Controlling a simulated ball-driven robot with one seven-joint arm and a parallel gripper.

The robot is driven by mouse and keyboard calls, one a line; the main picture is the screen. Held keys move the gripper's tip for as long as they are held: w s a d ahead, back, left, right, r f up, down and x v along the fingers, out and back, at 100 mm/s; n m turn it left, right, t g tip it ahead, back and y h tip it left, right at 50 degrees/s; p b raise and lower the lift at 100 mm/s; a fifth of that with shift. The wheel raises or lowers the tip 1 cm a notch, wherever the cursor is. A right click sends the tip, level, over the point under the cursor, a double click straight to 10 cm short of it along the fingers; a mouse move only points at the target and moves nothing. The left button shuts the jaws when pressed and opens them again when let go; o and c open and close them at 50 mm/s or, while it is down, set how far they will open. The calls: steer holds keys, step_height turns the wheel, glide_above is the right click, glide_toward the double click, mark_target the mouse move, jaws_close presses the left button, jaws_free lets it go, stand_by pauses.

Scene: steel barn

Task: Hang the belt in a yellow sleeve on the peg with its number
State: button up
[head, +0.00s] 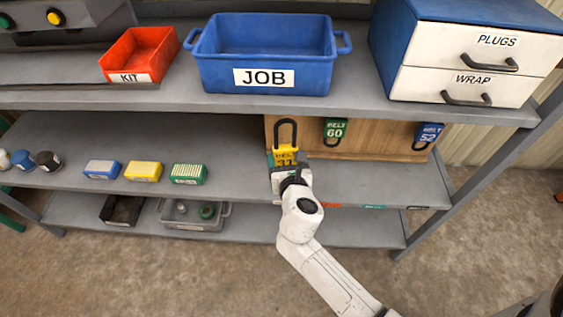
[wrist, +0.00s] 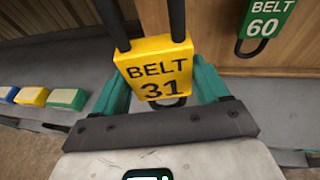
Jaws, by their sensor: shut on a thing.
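The belt in a yellow sleeve marked BELT 31 (head: 285,155) is upright in front of the wooden board (head: 385,145) under the upper shelf. Its black loop rises above the sleeve. It also shows large in the wrist view (wrist: 157,62). My gripper (head: 286,168) is shut on the yellow sleeve, its green fingers at either side in the wrist view (wrist: 158,90). A green-sleeved BELT 60 (head: 335,130) and a blue-sleeved BELT 52 (head: 430,133) hang at the board to the right. I cannot make out a peg or number behind the yellow belt.
The upper shelf (head: 370,108) holds a red KIT bin (head: 140,55), a blue JOB bin (head: 265,50) and a drawer unit (head: 470,45). Blue, yellow and green blocks (head: 143,171) sit on the middle shelf at left. Shelf between them and my gripper is clear.

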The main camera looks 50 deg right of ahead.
steer(key=w+d+b, duration=0.1)
steer(key=w+d, duration=0.3)
steer(key=d, duration=0.1)
steer(key=shift+d+f, duration=0.2)
steer(key=shift+f, duration=0.2)
stand_by(0.4)
steer(key=shift+w, duration=0.2)
stand_by(0.4)
steer(key=shift+d, duration=0.15)
steer(key=shift+w+d+p, duration=0.3)
steer(key=shift+w+d, duration=0.75)
steer(key=shift+d, duration=0.3)
steer(key=shift+w+d+p, duration=0.25)
steer(key=shift+w+d, duration=0.8)
steer(key=shift+d, duration=0.3)
steer(key=shift+f, duration=0.2)
steer(key=shift+f+b, duration=0.35)
steer(key=shift+f, duration=0.05)
stand_by(0.3)
